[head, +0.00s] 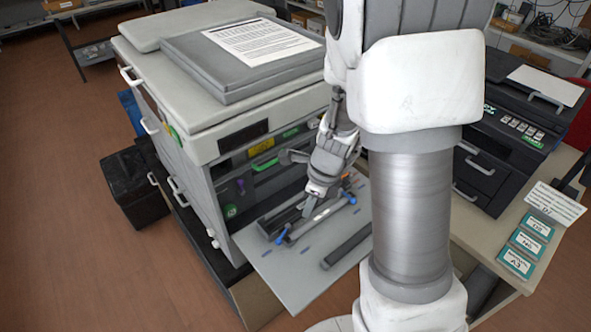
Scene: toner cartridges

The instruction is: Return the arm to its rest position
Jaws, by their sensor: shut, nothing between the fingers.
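My arm rises through the middle right of the head view and hides part of the scene behind it. My gripper (311,205) hangs in front of the printer's open front, pointing down over the grey lowered door panel. It is shut and holds nothing. The large printer (185,85) stands at the left with a flat grey lid and a printed sheet on top. Dark cartridges with blue ends (318,221) lie on the door panel just below my fingers. I cannot tell whether the fingertips touch them.
A dark bar (347,248) lies at the right of the door panel (290,285). A black printer (515,125) and labelled cards (526,240) are on the table at right. A black box (133,187) stands on the floor at left.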

